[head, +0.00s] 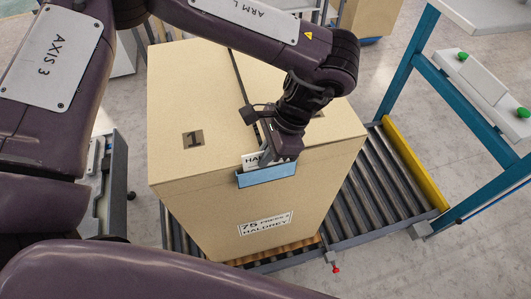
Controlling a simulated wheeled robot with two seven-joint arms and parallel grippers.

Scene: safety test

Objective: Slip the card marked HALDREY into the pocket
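A white card (250,161) with the letters "HA" showing is at the front top edge of a large cardboard box (190,165). The rest of its lettering is hidden by my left gripper (267,157), which points down and appears shut on the card. A light-blue pocket (267,176) is fixed to the box's front face near the top edge. The card's lower edge meets the pocket's upper rim in this view; I cannot tell how far it is inside. My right gripper is not in view.
A blue frame (407,62) with green buttons stands at right.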

